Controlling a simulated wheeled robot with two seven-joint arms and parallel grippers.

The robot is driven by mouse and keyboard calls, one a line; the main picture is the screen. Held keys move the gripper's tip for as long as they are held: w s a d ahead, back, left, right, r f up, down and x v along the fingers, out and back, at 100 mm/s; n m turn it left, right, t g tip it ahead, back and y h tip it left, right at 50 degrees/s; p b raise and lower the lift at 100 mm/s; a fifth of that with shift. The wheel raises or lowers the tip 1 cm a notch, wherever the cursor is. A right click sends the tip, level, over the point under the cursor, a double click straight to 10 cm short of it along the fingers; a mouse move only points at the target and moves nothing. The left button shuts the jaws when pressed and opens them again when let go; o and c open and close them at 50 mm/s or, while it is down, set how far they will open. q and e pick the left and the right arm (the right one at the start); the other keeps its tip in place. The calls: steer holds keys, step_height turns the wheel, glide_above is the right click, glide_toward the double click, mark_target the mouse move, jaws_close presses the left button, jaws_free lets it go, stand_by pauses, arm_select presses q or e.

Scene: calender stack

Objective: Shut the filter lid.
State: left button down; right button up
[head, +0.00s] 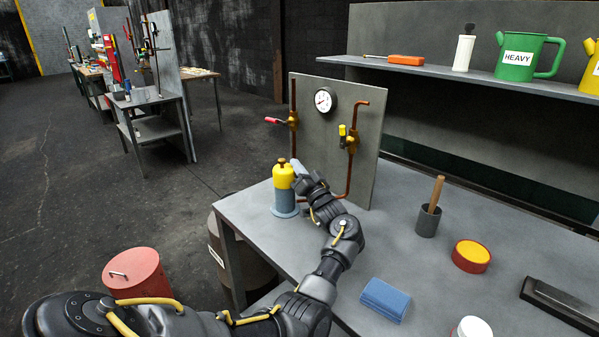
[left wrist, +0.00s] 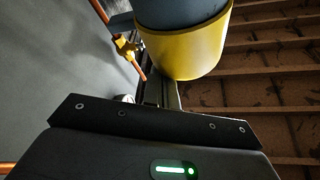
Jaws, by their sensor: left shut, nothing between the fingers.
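The filter stands at the table's back left corner, with a blue-grey body (head: 284,201) on a round base. Its yellow lid (head: 283,179) sits on top and carries a brown knob (head: 282,161). Whether the lid is fully seated I cannot tell. My left gripper (head: 297,168) is shut and empty, close to the lid's right side at about its height. In the left wrist view the yellow lid (left wrist: 185,55) and the blue-grey body (left wrist: 178,12) fill the top, just beyond my fingers. Whether they touch the lid is hidden. My right gripper is out of view.
A grey panel (head: 345,105) with a gauge (head: 324,101), copper pipes and valves stands behind the filter. A red drum (head: 136,275) stands lower left.

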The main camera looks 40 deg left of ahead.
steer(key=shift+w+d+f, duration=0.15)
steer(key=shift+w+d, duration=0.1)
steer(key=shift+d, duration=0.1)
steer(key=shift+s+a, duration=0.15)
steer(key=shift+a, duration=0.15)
arm_select(q)
steer(key=shift+d, duration=0.1)
